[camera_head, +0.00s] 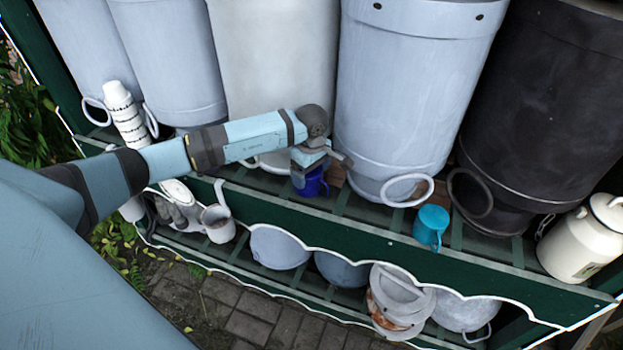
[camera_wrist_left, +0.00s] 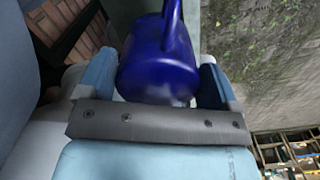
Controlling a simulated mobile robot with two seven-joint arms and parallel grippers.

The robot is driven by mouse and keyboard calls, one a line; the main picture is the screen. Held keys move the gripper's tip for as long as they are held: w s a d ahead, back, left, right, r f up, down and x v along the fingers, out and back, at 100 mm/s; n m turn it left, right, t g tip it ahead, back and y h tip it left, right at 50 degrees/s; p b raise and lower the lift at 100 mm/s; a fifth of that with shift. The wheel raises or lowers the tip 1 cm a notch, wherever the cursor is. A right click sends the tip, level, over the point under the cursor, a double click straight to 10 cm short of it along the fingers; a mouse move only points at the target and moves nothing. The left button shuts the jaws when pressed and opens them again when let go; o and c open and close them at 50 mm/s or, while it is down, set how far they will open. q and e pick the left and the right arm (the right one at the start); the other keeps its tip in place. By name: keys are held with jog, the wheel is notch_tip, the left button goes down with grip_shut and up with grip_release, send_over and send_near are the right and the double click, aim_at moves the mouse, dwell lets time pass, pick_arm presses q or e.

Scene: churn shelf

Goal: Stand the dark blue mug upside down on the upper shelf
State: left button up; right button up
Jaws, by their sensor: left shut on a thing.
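The dark blue mug (camera_head: 312,184) is at the upper shelf (camera_head: 262,182), in front of the white churn. My left gripper (camera_head: 313,160) comes down over it from above and is shut on it. In the left wrist view the mug (camera_wrist_left: 158,65) sits between the two light blue fingers. A smooth, rounded end of it faces the palm, and its handle shows at the top edge. The gripper hides the mug's upper part in the head view. I cannot tell whether its lower edge touches the shelf. My right gripper is not in view.
Large churns (camera_head: 413,80) stand along the back of the upper shelf. A turquoise mug (camera_head: 431,226) and a cream can (camera_head: 582,240) stand to the right. Several pots (camera_head: 278,247) fill the lower shelf. Some shelf is bare between the mugs.

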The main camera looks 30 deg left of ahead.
aim_at(312, 180)
pick_arm(q)
notch_tip(312, 180, down, 3)
jog(key=shift+f+p, duration=0.15)
jog(key=shift+p, duration=0.2)
jog(key=shift+w+f, duration=0.2)
jog(key=shift+f, duration=0.1)
jog(key=o, duration=0.8)
jog(key=shift+c, duration=0.2)
notch_tip(312, 180, up, 12)
jog(key=shift+r+b, duration=0.1)
jog(key=shift+b, duration=0.25)
jog(key=shift+s, duration=0.1)
